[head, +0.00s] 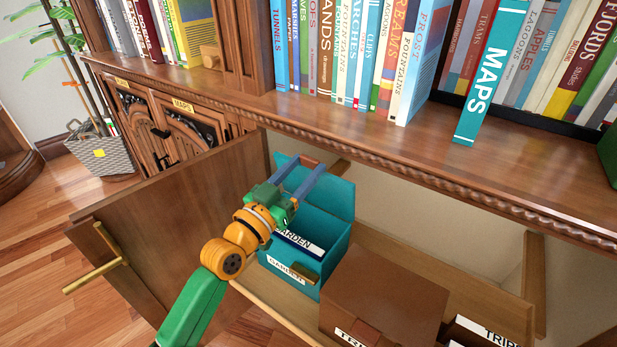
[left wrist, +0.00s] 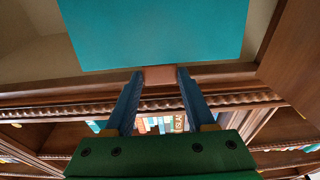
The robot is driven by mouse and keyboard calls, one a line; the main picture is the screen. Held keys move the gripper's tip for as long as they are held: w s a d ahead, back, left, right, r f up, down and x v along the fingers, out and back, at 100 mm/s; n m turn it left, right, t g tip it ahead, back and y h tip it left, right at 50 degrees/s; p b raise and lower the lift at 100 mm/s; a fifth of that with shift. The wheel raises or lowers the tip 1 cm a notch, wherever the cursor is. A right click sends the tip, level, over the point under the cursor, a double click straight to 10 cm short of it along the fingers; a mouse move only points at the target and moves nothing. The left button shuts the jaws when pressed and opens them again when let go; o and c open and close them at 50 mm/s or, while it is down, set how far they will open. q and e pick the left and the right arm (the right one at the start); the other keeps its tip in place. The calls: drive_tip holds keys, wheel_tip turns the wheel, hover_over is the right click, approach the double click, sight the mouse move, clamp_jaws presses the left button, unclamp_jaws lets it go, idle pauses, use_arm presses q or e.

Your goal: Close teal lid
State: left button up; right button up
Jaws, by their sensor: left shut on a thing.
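The teal lid (head: 339,200) stands raised at the back of the teal box (head: 338,262), which is open at the top inside the low cabinet. A card reading "...ARDEN" (head: 301,243) shows in the box. My left gripper (head: 311,165) reaches over the box with its blue fingers shut on a small reddish-brown tab at the lid's edge. In the left wrist view the lid (left wrist: 155,35) fills the top, and the tab (left wrist: 160,75) sits between the fingertips. The fingers and wrist hide part of the lid and box. My right gripper is not in view.
A closed brown box (head: 385,290) stands right of the teal box, with another labelled box (head: 485,333) beyond it. The shelf ledge (head: 400,150) overhangs behind, with books and a leaning teal MAPS book (head: 490,75). The open cabinet door (head: 175,225) is at left.

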use_arm(q)
drive_tip(key=shift+s+a+f+t+h+b, duration=0.15)
drive_tip(key=shift+s+a+f+t+b, duration=0.05)
drive_tip(key=shift+f+b, duration=0.3)
drive_tip(key=shift+s+a+f+t+h+b, duration=0.15)
drive_tip(key=shift+s+f+t+b, duration=0.05)
drive_tip(key=shift+f+b, duration=0.3)
drive_tip(key=s+a+t+b, duration=0.1)
drive_tip(key=s+b, duration=0.1)
drive_tip(key=b, duration=0.1)
drive_tip(key=shift+a+f+h, duration=0.15)
drive_tip(key=shift+h, duration=0.25)
drive_tip(key=shift+f+v, duration=0.25)
drive_tip(key=shift+v, duration=1.05)
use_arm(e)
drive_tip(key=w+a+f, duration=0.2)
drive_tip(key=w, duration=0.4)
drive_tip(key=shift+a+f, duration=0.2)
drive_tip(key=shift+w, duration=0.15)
use_arm(q)
drive_tip(key=o, duration=0.9)
drive_tip(key=shift+w, duration=0.15)
drive_tip(key=v, duration=0.7)
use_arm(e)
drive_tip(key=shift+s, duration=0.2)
